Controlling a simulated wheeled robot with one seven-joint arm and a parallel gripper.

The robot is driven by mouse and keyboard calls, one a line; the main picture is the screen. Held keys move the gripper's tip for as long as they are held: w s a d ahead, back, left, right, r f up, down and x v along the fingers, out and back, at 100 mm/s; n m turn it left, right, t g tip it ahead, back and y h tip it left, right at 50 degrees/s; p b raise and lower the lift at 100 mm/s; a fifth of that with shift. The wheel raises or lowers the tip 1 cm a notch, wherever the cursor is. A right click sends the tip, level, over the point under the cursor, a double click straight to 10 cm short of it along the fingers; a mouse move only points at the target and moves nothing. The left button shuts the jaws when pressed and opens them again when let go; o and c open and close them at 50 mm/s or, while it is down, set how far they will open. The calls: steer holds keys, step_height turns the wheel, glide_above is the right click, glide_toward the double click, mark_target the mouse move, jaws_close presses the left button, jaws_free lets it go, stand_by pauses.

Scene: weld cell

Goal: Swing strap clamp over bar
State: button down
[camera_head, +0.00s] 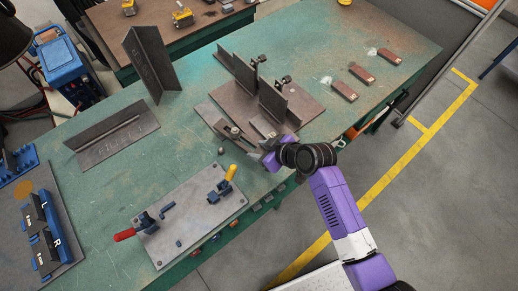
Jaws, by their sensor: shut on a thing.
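A steel fixture plate (312,108) lies on the green bench with upright plates and small dark clamps on it. A flat grey bar (205,111) runs at its front left edge. What looks like the strap clamp (232,132), a dark metal strap, lies beside that edge, its right end reaching toward my gripper. My purple gripper (266,152) is low at the fixture's front corner, near the bench edge. It is shut on what appears to be the strap clamp's near end. The fingertips and exact contact are small and partly hidden by my wrist.
A plate (190,222) with red- and yellow-handled toggle clamps lies front left. Steel angle pieces (118,135) stand behind it. Several brown blocks (362,73) lie at right. Blue fixtures (48,235) are at far left. Open floor (440,200) lies right of the bench.

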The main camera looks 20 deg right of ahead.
steer(key=shift+w+d+f+n+g+y+b, duration=0.25)
steer(key=shift+w+d+n+y+b, duration=0.35)
steer(key=shift+b, duration=0.55)
steer(key=shift+w+d+r+n+g+y+b, duration=0.1)
steer(key=shift+w+d+n+g+y+b, duration=0.1)
steer(key=shift+d+n+g+y+b, duration=0.3)
steer(key=shift+r+n, duration=0.15)
steer(key=shift+n, duration=0.35)
steer(key=c, duration=0.8)
jaws_free()
steer(key=b+v, duration=0.1)
steer(key=v, duration=0.6)
steer(key=shift+r, duration=0.35)
